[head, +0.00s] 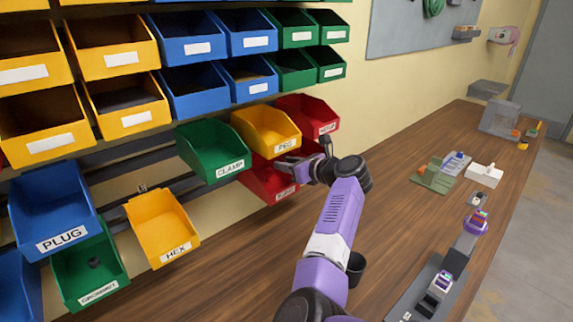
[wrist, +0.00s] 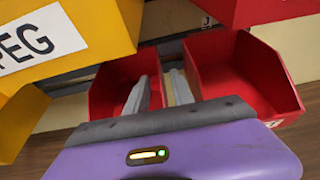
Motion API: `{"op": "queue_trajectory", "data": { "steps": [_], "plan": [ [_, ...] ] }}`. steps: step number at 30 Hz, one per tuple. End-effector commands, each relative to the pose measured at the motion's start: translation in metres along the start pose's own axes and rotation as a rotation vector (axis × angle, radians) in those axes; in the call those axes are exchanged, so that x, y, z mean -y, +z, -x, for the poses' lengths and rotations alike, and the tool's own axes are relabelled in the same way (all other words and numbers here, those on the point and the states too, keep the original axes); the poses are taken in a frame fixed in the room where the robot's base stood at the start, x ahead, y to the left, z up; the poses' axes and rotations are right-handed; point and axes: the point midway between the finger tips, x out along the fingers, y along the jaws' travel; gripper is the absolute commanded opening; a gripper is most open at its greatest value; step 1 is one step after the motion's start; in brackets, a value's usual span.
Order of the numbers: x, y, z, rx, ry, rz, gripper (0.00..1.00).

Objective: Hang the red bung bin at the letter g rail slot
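A red bin (head: 266,182) hangs low below the yellow PEG bin in the head view. Its front label is too small to read surely, but may say BUNG. My gripper (head: 298,163) is at this bin's right side. I cannot tell whether the fingers touch either bin. No letter g tag is legible; a rail tag (wrist: 207,21) in the wrist view looks like J.
The green CLAMP bin (head: 212,150), yellow PEG bin (head: 262,125) and a red bin (head: 310,112) hang close above. The yellow HEX bin (head: 163,225) hangs lower left, with bare rail (head: 125,158) near it. The wooden bench (head: 400,190) lies below.

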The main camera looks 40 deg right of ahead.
Motion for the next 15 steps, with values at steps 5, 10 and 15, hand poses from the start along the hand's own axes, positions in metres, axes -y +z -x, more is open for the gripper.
{"op": "queue_trajectory", "data": {
  "steps": [5,10,15],
  "plan": [
    [0.000,-0.001,0.000,-0.001,0.000,0.000,0.29],
    [0.000,-0.001,0.006,-0.001,-0.001,0.000,0.29],
    [0.000,-0.001,0.029,0.000,-0.002,0.002,0.29]
  ]
}}
